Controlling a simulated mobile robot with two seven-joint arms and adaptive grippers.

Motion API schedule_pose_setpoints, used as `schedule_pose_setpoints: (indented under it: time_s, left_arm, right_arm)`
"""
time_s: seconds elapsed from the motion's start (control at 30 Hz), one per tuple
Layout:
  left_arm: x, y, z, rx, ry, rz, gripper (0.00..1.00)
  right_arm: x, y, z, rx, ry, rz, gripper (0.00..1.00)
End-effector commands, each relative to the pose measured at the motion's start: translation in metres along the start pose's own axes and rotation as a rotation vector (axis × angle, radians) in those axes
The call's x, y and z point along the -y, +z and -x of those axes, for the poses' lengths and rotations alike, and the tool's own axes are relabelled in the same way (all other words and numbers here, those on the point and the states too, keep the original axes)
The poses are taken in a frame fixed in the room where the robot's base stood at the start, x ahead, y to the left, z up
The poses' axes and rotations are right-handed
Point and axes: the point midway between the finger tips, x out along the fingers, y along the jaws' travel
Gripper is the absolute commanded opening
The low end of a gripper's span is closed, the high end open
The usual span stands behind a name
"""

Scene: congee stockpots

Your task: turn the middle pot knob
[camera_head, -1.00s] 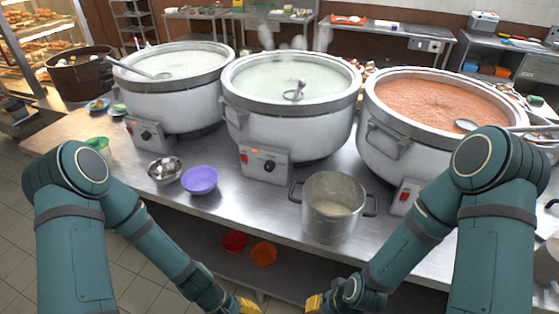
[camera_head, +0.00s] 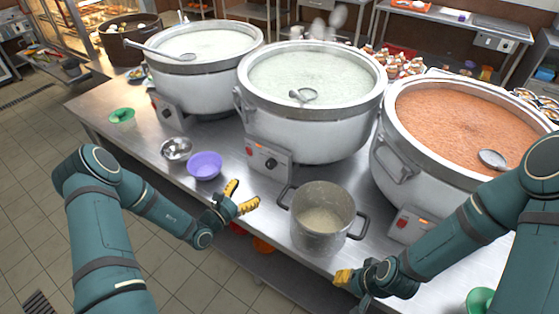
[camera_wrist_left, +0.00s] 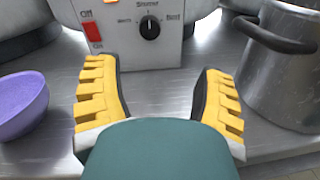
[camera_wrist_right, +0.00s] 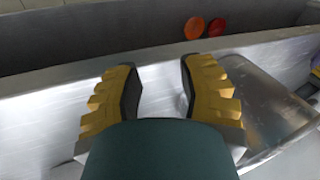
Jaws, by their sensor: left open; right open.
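The middle pot (camera_head: 310,118) is a large white stockpot of pale congee with a ladle in it. Its control box (camera_head: 267,158) carries a red switch and a black knob (camera_head: 271,163).
A purple bowl (camera_head: 205,166) and a metal bowl (camera_head: 176,149) stand left of my left gripper. A small steel pot (camera_head: 322,218) stands to its right, near the table edge. Large pots flank the middle one: pale congee (camera_head: 205,75) left, orange (camera_head: 450,130) right.

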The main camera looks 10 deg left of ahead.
Motion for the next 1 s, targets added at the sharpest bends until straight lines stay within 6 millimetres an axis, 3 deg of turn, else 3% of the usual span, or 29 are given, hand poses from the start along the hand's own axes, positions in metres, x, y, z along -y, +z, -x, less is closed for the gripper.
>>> schedule_pose_setpoints:
  time_s: [0.1, 0.27, 0.7, 1.0]
  left_arm:
    - [-0.011, -0.001, -0.001, 0.004, 0.047, 0.001, 0.69]
    - [-0.013, -0.001, -0.016, 0.006, 0.049, 0.000, 0.69]
    - [-0.015, -0.001, -0.099, 0.006, 0.046, 0.001, 0.69]
    - [-0.017, 0.000, -0.133, 0.004, 0.046, 0.002, 0.69]
  right_arm:
    - [0.001, 0.000, 0.001, 0.000, 0.000, 0.000, 0.39]
    - [0.001, 0.000, 0.001, 0.000, -0.001, 0.000, 0.39]
    - [0.000, 0.000, -0.001, 0.000, 0.000, 0.000, 0.39]
    - [-0.001, 0.001, -0.003, 0.000, 0.001, 0.000, 0.39]
